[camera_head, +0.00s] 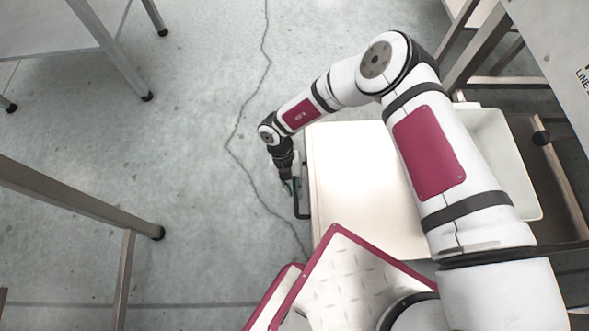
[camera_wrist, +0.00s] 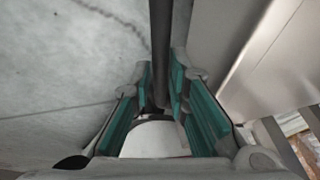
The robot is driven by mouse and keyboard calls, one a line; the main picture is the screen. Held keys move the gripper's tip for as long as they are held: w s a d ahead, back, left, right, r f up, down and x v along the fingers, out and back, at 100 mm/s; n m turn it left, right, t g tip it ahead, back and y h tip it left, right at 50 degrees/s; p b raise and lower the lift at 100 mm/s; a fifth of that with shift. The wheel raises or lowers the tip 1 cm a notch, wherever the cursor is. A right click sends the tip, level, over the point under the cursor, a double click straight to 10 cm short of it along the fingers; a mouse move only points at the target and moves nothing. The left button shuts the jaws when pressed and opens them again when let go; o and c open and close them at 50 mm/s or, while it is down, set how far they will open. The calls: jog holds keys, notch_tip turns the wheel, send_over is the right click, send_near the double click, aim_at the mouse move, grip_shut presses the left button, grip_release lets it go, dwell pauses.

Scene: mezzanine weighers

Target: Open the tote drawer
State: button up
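The tote drawer's black bar handle (camera_head: 302,200) stands out from the left side of a white unit (camera_head: 345,170) in the head view. From above, no open drawer gap shows on that side; the front face is mostly hidden. My gripper (camera_head: 289,187) is at the handle, pointing down beside the unit's left edge. In the wrist view, the dark handle bar (camera_wrist: 160,50) runs between the teal-padded fingers of my gripper (camera_wrist: 160,90). The fingers look apart, with the bar between them; whether either pad touches it is unclear.
A pale open bin (camera_head: 490,150) is at the unit's right, partly behind my arm. Metal-legged tables (camera_head: 80,205) stand at the left, and a metal frame (camera_head: 478,50) at the upper right. The concrete floor (camera_head: 200,130) left of the handle is clear.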

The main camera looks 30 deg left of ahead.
jog(key=shift+o, duration=1.1)
jog(key=v, duration=1.2)
jog(key=shift+w, duration=0.1)
